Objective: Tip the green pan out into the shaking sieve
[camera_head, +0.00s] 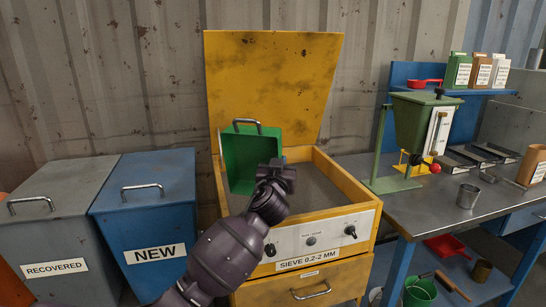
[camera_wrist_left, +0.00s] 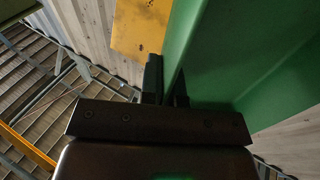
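The green pan (camera_head: 240,159) is tilted steeply over the left part of the sieve, its metal handle at the top and its hollow side facing right. I see no material in its visible part. My left gripper (camera_head: 277,178) is at the pan's lower right edge in the head view. In the left wrist view its fingers (camera_wrist_left: 166,88) are closed on either side of the pan's green wall (camera_wrist_left: 235,55). The yellow shaking sieve (camera_head: 362,204) has a grey bed (camera_head: 312,188); whether material lies on it I cannot tell. My right gripper is out of view.
The sieve's raised yellow lid (camera_head: 272,75) stands behind the pan. A blue NEW bin (camera_head: 150,210) and a grey RECOVERED bin (camera_head: 62,225) are at left. The metal bench (camera_head: 420,215) at right carries a green hopper (camera_head: 415,120) and a metal cup (camera_head: 467,195).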

